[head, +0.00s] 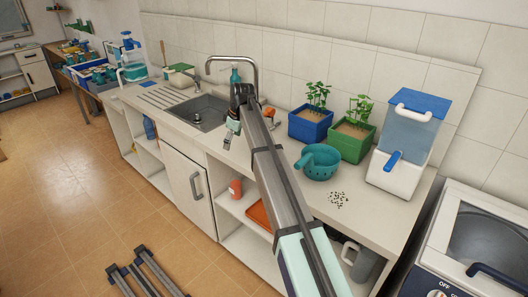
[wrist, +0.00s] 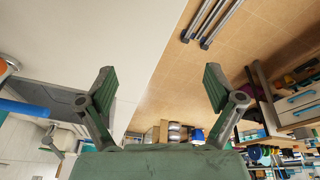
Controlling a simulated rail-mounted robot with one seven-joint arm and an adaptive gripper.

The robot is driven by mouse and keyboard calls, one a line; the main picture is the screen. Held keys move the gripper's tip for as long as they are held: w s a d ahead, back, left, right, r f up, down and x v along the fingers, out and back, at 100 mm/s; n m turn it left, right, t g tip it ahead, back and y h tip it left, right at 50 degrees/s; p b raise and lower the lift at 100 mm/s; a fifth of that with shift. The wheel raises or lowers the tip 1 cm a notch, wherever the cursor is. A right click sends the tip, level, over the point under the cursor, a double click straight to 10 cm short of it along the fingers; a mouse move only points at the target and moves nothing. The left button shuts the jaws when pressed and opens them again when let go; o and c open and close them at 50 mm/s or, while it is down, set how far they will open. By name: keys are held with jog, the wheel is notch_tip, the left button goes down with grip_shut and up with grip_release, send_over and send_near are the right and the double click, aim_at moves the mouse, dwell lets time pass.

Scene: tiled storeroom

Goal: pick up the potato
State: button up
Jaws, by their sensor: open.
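I cannot make out a potato in either view. My gripper (head: 233,122) is at the far end of my arm, above the counter by the sink in the head view. In the wrist view my gripper (wrist: 159,68) has its two green-grey fingers spread wide, with nothing between them. A small orange-brown shape (wrist: 5,66) is cut off at the left edge of the wrist view; I cannot tell what it is.
The sink (head: 203,112) lies beside my gripper, under a tall faucet (head: 256,70).

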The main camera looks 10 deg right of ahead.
jog(key=d+r+g+h, duration=0.2)
jog(key=d+r, duration=0.9)
jog(key=d, duration=0.1)
jog(key=f+p, duration=0.1)
jog(key=f, duration=0.5)
jog(key=f+p, duration=0.2)
jog(key=f, duration=0.4)
jog(key=shift+s+d, duration=0.1)
jog(key=shift+d, duration=0.1)
jog(key=shift+a+f+p, duration=0.2)
jog(key=shift+f+p, duration=0.95)
jog(key=shift+f, duration=1.65)
jog(key=shift+c, duration=0.4)
jog(key=c, duration=1.2)
